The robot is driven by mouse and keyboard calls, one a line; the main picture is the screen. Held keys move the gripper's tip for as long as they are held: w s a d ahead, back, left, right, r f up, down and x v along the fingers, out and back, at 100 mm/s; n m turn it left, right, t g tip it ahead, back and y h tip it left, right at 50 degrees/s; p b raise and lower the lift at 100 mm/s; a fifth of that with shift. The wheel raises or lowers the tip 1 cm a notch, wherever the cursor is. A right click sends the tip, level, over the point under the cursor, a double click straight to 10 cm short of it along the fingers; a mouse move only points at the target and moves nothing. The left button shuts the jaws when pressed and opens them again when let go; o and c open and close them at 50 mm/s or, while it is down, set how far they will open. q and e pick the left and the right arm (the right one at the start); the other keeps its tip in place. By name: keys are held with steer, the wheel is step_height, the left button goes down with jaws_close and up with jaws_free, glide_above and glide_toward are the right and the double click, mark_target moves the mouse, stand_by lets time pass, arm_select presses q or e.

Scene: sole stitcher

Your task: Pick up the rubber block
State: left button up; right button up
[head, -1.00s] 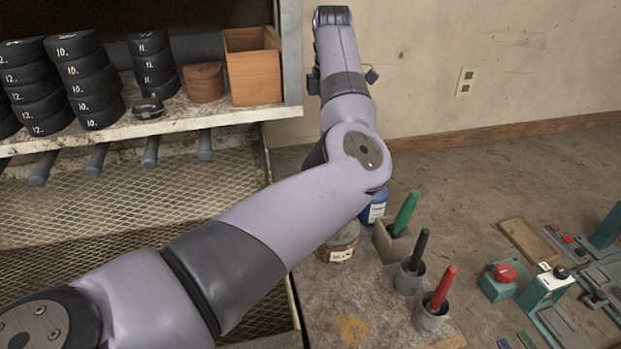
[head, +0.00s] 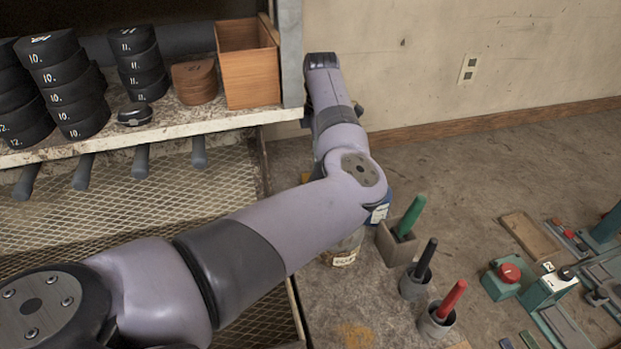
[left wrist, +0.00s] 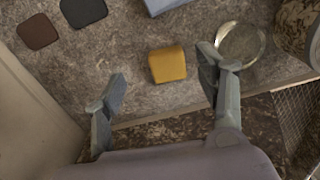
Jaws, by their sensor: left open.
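A yellow block (left wrist: 168,64) with rounded corners, which looks like the rubber block, lies on the worn grey surface in the left wrist view. My left gripper (left wrist: 162,68) is open and empty, with one finger on each side of the block in the picture. Both fingers appear apart from it; I cannot tell how high they are above the surface. My right gripper is not in view.
A round glass dish (left wrist: 241,43) and a jar (left wrist: 297,25) stand right of the right finger. Dark (left wrist: 83,10) and brown (left wrist: 38,31) flat pieces lie at upper left. Green (head: 411,214), black (head: 425,258) and red (head: 450,299) handled tools stand in holders right of my arm.

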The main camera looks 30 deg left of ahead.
arm_select(q)
steer(key=shift+d+f, duration=0.1)
steer(key=shift+f, duration=0.35)
steer(key=f+p, duration=0.1)
steer(key=f, duration=0.1)
steer(key=s+f+p, duration=0.1)
steer(key=f, duration=0.1)
steer(key=shift+s+a+f, duration=0.1)
steer(key=shift+a+f, duration=0.05)
steer(key=shift+a, duration=0.05)
steer(key=shift+f, duration=0.4)
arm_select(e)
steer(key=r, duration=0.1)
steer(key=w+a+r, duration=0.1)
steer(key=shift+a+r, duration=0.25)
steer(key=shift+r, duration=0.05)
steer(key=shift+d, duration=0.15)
arm_select(q)
steer(key=shift+c, duration=1.4)
steer(key=c, duration=1)
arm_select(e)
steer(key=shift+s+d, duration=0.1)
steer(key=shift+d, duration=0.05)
